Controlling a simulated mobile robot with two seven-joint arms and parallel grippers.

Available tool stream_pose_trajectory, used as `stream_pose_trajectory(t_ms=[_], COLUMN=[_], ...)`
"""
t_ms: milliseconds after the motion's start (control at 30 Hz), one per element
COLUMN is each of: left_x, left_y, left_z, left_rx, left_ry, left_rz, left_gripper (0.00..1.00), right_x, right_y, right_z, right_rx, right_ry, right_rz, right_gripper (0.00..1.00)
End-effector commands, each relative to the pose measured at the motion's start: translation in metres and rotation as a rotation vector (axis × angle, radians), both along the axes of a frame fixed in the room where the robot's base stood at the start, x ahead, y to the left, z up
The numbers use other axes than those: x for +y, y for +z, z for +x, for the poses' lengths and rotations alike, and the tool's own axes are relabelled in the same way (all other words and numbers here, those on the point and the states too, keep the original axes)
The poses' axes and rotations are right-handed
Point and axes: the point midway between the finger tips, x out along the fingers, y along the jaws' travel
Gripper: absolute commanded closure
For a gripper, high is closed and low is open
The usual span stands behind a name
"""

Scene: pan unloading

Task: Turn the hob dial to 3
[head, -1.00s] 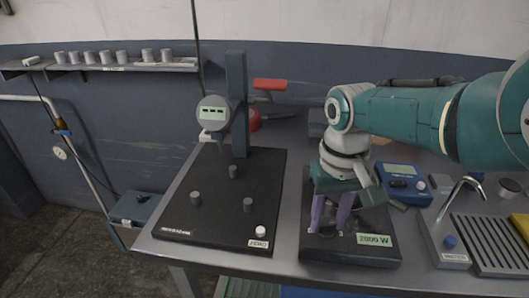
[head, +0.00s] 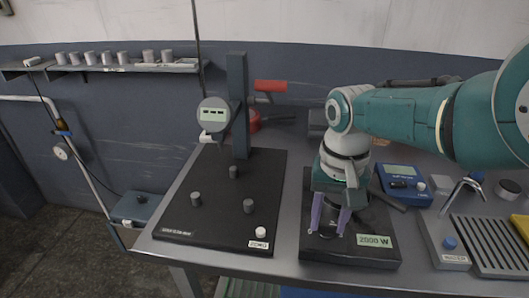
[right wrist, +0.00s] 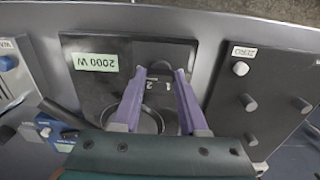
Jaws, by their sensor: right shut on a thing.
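The hob is a black slab (head: 312,251) with a green "2000 W" label at its front right; in the right wrist view the label (right wrist: 95,62) appears upside down. The dark hob dial (right wrist: 160,68) is at the front edge of the slab, between my purple fingertips. Pale marks "1" and "2" show beside it. My right gripper (head: 328,234) points down at the dial and is shut on it; it also shows in the right wrist view (right wrist: 160,73). The dial's exact setting is too small to read. My left gripper is out of view.
Left of the hob is a black stand base (head: 215,210) with grey pegs, a white knob and an upright gauge. To the right are a blue meter (head: 402,184) and a sink unit with a tap (head: 462,190). A dark handle sticks out beside my right gripper.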

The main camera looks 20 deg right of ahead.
Motion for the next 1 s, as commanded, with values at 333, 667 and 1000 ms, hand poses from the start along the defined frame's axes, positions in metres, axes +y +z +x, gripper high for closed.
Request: stream_pose_trajectory(t_ms=[333, 667, 1000], left_x=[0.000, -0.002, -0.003], left_y=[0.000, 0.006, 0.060], left_z=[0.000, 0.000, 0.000], left_rx=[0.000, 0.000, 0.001], left_ry=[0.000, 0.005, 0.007], left_rz=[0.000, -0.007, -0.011], left_gripper=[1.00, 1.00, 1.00], right_x=[0.001, 0.000, 0.000], right_y=[0.001, 0.006, 0.069], right_z=[0.000, 0.000, 0.000], right_rx=[0.000, -0.001, -0.002], right_ry=[-0.001, 0.000, 0.001], right_rz=[0.001, 0.001, 0.000], right_gripper=[0.30, 0.28, 0.28])
